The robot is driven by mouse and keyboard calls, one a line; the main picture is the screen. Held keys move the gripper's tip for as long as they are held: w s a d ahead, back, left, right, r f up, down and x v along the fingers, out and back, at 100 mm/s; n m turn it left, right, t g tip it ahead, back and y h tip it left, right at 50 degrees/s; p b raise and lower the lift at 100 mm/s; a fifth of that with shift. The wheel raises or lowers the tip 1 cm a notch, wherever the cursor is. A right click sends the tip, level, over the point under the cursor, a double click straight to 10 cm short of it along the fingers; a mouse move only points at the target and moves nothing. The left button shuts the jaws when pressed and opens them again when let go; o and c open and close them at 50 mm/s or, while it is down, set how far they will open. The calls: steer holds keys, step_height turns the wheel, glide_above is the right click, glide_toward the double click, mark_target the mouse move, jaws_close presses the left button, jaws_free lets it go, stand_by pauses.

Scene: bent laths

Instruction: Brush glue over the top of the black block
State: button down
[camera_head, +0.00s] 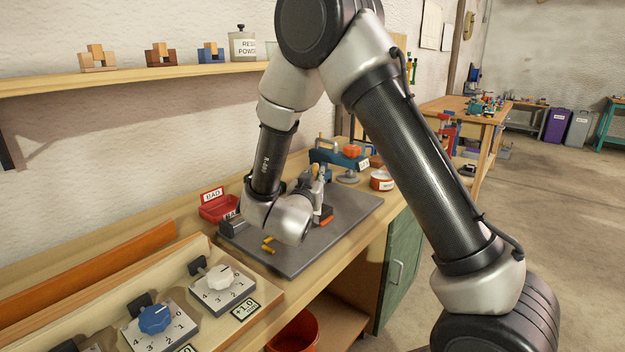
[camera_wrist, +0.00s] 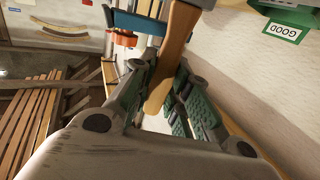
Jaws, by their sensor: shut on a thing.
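My gripper (camera_wrist: 160,95) is shut on a tan wooden handle (camera_wrist: 174,62), which looks like that of the brush. The handle runs between the green-padded fingers in the wrist view. Its bristle end cannot be made out. In the head view my gripper (camera_head: 318,196) is over the dark grey board (camera_head: 342,222) on the bench, partly hidden by my own wrist. A small dark block (camera_head: 234,227) lies at the board's left edge; I cannot tell for sure that it is the black block. A white pot with a red label (camera_head: 381,181) stands behind the board at right.
A red BAD tray (camera_head: 215,209) lies behind the board at left. Small yellow pieces (camera_head: 268,245) lie on the board. A blue tool (camera_head: 338,157) stands at the back. Dial boxes (camera_head: 218,285) fill the front left. A green GOOD bin (camera_wrist: 288,28) shows in the wrist view.

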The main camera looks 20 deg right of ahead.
steer(key=shift+w+d, duration=1.9)
steer(key=shift+d, duration=0.7)
steer(key=shift+s+a, duration=2.25)
steer(key=shift+a, duration=0.9)
steer(key=shift+w+d, duration=2.25)
steer(key=shift+d, duration=0.9)
steer(key=shift+s+a, duration=1.2)
steer(key=shift+a, duration=2.7)
steer(key=shift+w+d, duration=0.6)
steer(key=shift+d, duration=0.2)
steer(key=shift+w+d, duration=0.6)
steer(key=shift+d, duration=0.2)
steer(key=shift+s+a, duration=1.2)
steer(key=shift+a, duration=0.4)
steer(key=w+d, duration=0.4)
steer(key=d, duration=0.2)
steer(key=shift+w+f, duration=0.15)
steer(key=shift+w, duration=0.1)
steer(key=shift+d, duration=0.1)
